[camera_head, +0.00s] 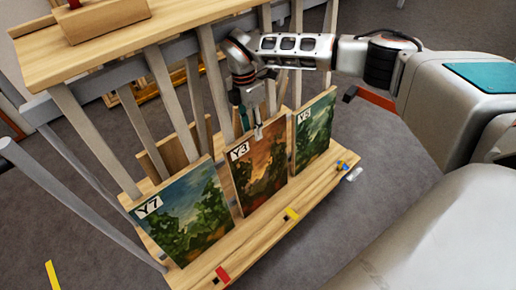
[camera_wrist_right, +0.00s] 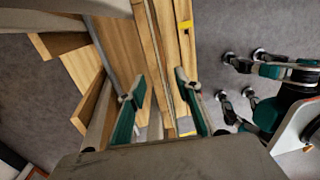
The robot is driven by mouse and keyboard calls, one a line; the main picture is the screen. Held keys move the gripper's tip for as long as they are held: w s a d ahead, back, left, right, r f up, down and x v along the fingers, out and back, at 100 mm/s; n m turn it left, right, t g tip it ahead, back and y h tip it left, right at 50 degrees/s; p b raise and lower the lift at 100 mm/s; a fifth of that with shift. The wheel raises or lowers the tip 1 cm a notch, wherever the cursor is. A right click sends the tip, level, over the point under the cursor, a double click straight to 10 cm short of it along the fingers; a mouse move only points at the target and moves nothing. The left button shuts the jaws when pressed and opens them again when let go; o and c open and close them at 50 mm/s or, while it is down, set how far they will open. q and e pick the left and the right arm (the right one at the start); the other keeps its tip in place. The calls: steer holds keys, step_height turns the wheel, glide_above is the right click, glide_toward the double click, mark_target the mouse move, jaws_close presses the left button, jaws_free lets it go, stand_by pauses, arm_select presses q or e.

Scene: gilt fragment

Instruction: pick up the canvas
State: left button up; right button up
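Three painted canvases stand side by side on a wooden shelf (camera_head: 262,237). The canvas labelled Y7 (camera_head: 190,222) is green and blue, at the left. The canvas labelled Y3 (camera_head: 258,178) is orange and brown, in the middle. The canvas labelled Y5 (camera_head: 314,130) is green, at the right. My right gripper (camera_head: 258,131) is at the top edge of the Y3 canvas, pointing down. In the right wrist view its two teal-padded fingers (camera_wrist_right: 160,92) are spread apart, with wooden edges between and below them. Whether they touch the canvas I cannot tell. My left gripper is not in view.
Slanted grey slats (camera_head: 87,140) stand behind the canvases. An upper wooden shelf (camera_head: 130,38) overhangs at the upper left. Red, yellow (camera_head: 292,214) and blue markers sit along the lower shelf's front edge.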

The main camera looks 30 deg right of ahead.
mark_target(254, 143)
steer(key=f, duration=0.2)
steer(key=f+b, duration=0.1)
steer(key=f, duration=0.1)
steer(key=s+f+b, duration=0.1)
steer(key=f, duration=0.2)
steer(key=shift+d, duration=0.15)
steer(key=shift+w+f+b, duration=0.1)
steer(key=shift+f+b, duration=0.25)
steer(key=shift+r, duration=0.35)
steer(key=shift+c, duration=0.3)
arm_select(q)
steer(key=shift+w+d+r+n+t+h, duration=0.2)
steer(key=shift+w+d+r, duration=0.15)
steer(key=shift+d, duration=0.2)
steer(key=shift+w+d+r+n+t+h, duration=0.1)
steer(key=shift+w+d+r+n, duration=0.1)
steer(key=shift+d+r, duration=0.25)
arm_select(e)
jaws_close()
